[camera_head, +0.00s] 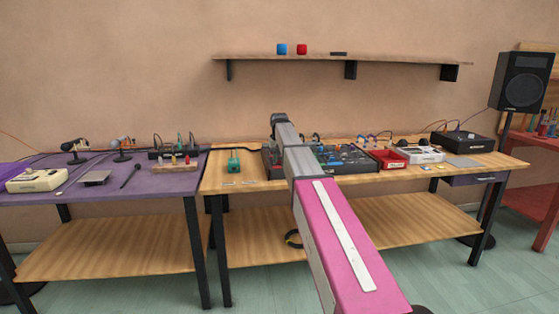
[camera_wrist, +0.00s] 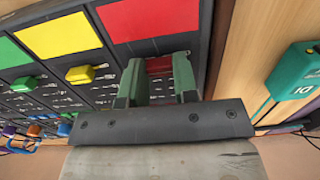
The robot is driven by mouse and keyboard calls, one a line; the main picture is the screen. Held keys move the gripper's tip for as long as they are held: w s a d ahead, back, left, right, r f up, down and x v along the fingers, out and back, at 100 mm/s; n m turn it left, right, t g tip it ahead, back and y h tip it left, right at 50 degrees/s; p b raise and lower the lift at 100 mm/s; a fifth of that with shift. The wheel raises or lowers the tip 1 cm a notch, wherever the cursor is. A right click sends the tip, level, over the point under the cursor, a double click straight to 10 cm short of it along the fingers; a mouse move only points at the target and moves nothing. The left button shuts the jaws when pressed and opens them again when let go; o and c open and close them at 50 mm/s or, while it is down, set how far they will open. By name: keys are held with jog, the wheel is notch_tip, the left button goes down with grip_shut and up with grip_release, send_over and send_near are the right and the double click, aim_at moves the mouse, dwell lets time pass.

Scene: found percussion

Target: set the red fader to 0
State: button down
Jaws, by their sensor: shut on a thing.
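In the wrist view my gripper (camera_wrist: 158,80) has its two green fingers over the dark mixer panel (camera_wrist: 115,95). They are closed on the red fader (camera_wrist: 158,65), whose red cap shows between them. A red label (camera_wrist: 150,18) lies just beyond the fader. The fader's slot and scale marks are mostly hidden by the fingers and gripper body, so its setting cannot be read. In the head view the mixer (camera_head: 345,158) sits on the wooden table (camera_head: 480,174), partly behind my pink arm, and my gripper's fingertips are hidden.
Beside the red fader are a yellow fader (camera_wrist: 80,73) and a green fader (camera_wrist: 23,84). A teal box (camera_wrist: 295,70) stands right of the panel in the wrist view. A red tray (camera_head: 388,159) and a white device (camera_head: 420,155) stand right of the mixer in the head view.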

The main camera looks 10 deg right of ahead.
jog(key=w, duration=0.5)
jog(key=shift+s, duration=0.1)
jog(key=c, duration=0.9)
grip_release()
notch_tip(320, 180, up, 11)
jog(key=shift+f, duration=0.1)
jog(key=shift+s, duration=0.1)
